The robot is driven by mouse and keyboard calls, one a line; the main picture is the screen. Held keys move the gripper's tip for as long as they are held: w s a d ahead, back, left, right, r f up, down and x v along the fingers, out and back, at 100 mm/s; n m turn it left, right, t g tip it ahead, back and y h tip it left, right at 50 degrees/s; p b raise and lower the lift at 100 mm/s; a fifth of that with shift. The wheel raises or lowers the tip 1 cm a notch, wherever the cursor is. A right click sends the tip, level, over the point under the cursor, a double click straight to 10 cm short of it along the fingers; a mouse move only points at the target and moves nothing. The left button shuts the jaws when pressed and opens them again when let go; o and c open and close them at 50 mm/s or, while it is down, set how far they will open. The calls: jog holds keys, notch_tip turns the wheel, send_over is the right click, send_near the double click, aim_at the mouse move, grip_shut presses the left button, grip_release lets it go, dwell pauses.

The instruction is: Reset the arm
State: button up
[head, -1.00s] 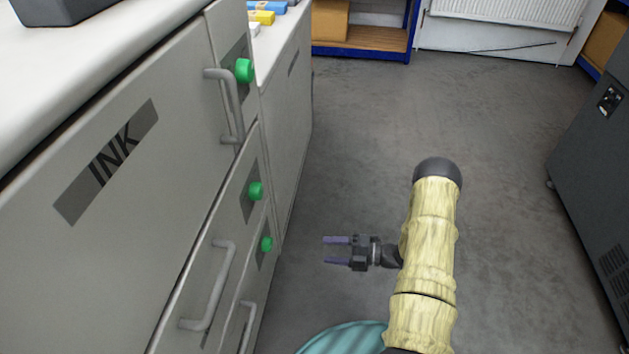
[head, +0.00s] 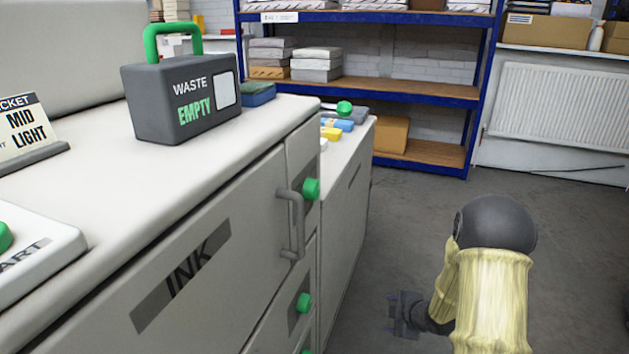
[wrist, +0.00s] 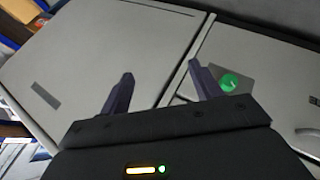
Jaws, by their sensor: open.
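My gripper (head: 393,312) is low at the right in the head view, over the floor beside the grey cabinet. It is empty. In the wrist view its two dark fingers (wrist: 160,88) are spread apart, with cabinet fronts and a green knob (wrist: 229,82) beyond them. My arm, in a pale yellow sleeve, stands at the lower right of the head view. The cabinet door marked INK (head: 185,275) is shut, with a grey handle (head: 291,225) and a green knob (head: 311,188) at its right.
A grey WASTE box (head: 185,105) with a green handle stands on the white worktop (head: 100,165). A blue shelf unit (head: 430,92) holds paper stacks behind. A radiator (head: 545,100) is at the back right. The floor (head: 400,215) right of the cabinet is clear.

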jog(key=s+a+r+m+g+h+p, duration=0.1)
jog(key=s+a+r+m+g+h, duration=0.15)
jog(key=s+r+m, duration=0.7)
jog(key=s+a+r+m+g+h+p, duration=0.1)
jog(key=s+a+r+m+g+p, duration=0.15)
jog(key=s+r+m, duration=0.75)
notch_tip(320, 180, up, 34)
jog(key=s+n+p, duration=0.2)
jog(key=p, duration=3.4)
jog(key=shift+s+n, duration=0.35)
jog(key=shift+a, duration=0.1)
